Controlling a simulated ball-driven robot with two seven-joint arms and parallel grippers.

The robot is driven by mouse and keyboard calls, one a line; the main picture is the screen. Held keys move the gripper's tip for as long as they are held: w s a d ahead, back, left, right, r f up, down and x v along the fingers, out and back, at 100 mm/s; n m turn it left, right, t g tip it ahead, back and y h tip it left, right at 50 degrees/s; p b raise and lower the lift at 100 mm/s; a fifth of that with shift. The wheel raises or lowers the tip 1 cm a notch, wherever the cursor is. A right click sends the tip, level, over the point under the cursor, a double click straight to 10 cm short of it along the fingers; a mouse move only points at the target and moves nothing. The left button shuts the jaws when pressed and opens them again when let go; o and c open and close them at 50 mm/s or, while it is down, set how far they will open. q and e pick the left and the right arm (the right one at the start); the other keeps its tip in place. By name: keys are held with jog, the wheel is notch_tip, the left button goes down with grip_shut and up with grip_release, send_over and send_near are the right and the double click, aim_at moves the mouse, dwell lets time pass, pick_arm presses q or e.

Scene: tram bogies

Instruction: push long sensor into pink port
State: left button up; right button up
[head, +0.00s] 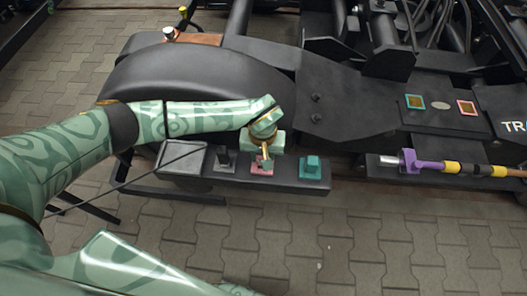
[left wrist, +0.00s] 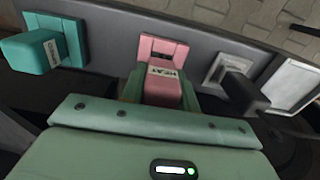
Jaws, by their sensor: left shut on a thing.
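My left gripper (head: 264,160) is over the front shelf of the bogie, pointing down. The block sits against a pink base plate (left wrist: 158,49), which also shows under the gripper in the head view (head: 261,170). My fingers hide part of the block. I cannot tell which block is the long sensor. A pink-framed square port (head: 467,107) is on the dark plate at the right, well apart from my gripper. My right gripper is not in view.
A teal block (head: 311,168) and a dark grey block (head: 224,161) stand either side on the shelf. A grey box (head: 182,158) is at its left end. A teal-framed square (head: 415,101) is left of the pink port. A purple-ended striped tool (head: 425,165) lies below them.

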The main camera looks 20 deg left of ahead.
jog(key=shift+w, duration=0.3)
pick_arm(q)
jog(key=shift+r, duration=0.1)
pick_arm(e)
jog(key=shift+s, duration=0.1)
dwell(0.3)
pick_arm(q)
jog(key=shift+s, duration=0.1)
dwell(0.5)
jog(key=shift+p, duration=0.45)
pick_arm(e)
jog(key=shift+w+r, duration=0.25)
pick_arm(q)
jog(key=shift+f+b, duration=0.3)
jog(key=shift+f, duration=0.3)
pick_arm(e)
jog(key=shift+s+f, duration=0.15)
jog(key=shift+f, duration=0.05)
pick_arm(q)
jog(key=o, duration=1)
